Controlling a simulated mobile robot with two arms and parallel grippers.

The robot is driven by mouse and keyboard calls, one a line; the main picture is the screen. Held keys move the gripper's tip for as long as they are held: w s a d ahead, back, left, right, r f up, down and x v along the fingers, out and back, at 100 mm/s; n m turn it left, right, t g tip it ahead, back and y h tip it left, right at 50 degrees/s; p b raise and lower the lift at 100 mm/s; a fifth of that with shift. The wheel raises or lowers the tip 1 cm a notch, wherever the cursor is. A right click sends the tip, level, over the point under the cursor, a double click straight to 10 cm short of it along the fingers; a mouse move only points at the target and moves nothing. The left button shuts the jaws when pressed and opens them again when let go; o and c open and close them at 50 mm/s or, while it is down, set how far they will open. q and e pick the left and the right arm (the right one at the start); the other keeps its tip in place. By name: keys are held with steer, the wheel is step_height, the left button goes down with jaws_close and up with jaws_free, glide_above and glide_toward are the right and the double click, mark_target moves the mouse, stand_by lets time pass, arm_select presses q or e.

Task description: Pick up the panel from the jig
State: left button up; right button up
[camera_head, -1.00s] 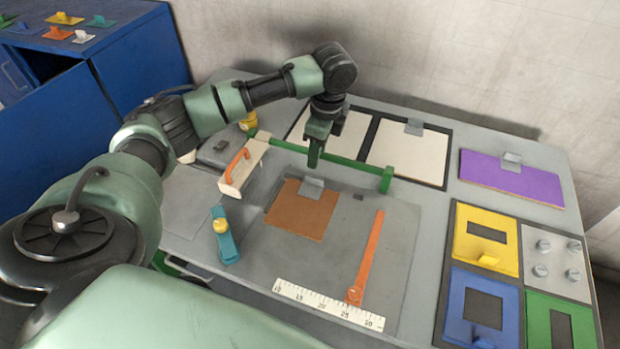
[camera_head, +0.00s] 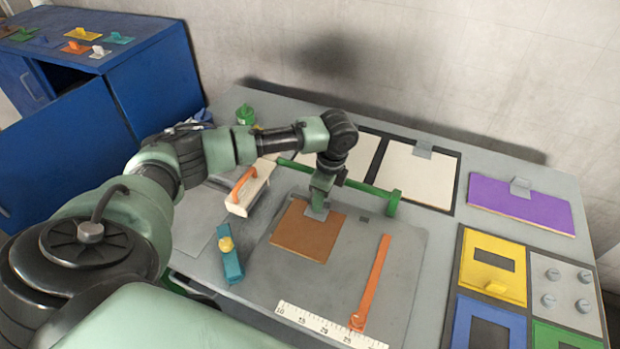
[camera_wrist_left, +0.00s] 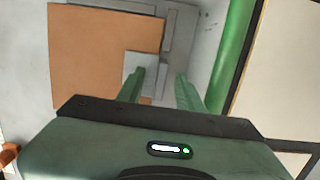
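The brown panel (camera_head: 305,235) lies flat on the grey jig plate (camera_head: 345,270), with a grey metal tab (camera_head: 316,213) at its back edge. My left gripper (camera_head: 321,200) points down at this tab. In the left wrist view the panel (camera_wrist_left: 95,60) and the tab (camera_wrist_left: 138,66) lie below the fingers. The fingers (camera_wrist_left: 160,88) are apart; the left one overlaps the tab in view and the right one is over the grey plate. I cannot tell whether a finger touches the tab. My right gripper is not in view.
A green bar (camera_head: 375,188) runs behind the panel. An orange strip (camera_head: 372,280) and a white ruler (camera_head: 325,326) lie on the jig's right and front. A cream block with an orange handle (camera_head: 247,190) and a teal clamp (camera_head: 230,262) stand left.

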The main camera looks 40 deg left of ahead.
arm_select(q)
jaws_close()
